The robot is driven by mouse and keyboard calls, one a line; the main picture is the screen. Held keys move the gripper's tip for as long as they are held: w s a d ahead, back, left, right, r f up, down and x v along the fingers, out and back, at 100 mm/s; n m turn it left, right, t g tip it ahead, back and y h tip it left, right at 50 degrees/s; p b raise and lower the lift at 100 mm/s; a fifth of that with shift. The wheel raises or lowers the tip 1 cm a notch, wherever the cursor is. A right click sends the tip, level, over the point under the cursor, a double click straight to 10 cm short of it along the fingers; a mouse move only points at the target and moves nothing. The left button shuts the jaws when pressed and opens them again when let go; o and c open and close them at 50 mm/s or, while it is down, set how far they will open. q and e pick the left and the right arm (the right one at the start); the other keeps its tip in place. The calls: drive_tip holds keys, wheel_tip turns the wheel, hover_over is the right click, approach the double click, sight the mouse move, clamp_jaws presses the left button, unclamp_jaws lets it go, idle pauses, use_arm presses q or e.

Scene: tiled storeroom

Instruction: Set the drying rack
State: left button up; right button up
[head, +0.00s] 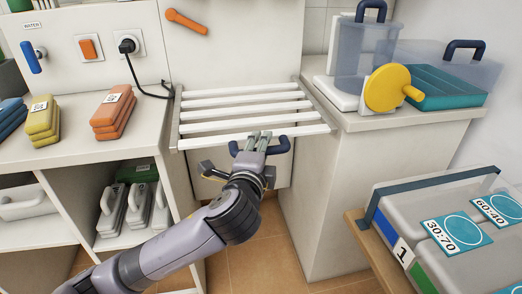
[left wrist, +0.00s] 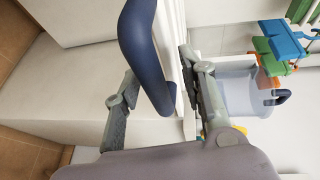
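The drying rack (head: 250,112), with several white bars in a grey frame, is folded out from the wall between two counters. It looks roughly level. A dark blue handle (head: 281,146) sits at its front edge. The handle (left wrist: 146,45) runs down the middle of the left wrist view. My left gripper (head: 258,141) is at the middle of the handle. In the left wrist view my left gripper (left wrist: 156,75) has its fingers apart on either side of the handle, and I see no firm grip. My right gripper is in neither view.
The left counter (head: 130,155) holds blue, yellow and orange stacks. The right counter (head: 405,125) holds clear bins and a yellow round item (head: 387,88). A crate (head: 375,205) of grey containers stands at lower right. Tiled floor (head: 255,245) shows below the rack.

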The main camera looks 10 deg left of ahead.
use_arm(q)
drive_tip(key=shift+c, duration=0.2)
drive_tip(key=shift+r, duration=0.15)
clamp_jaws()
idle(0.5)
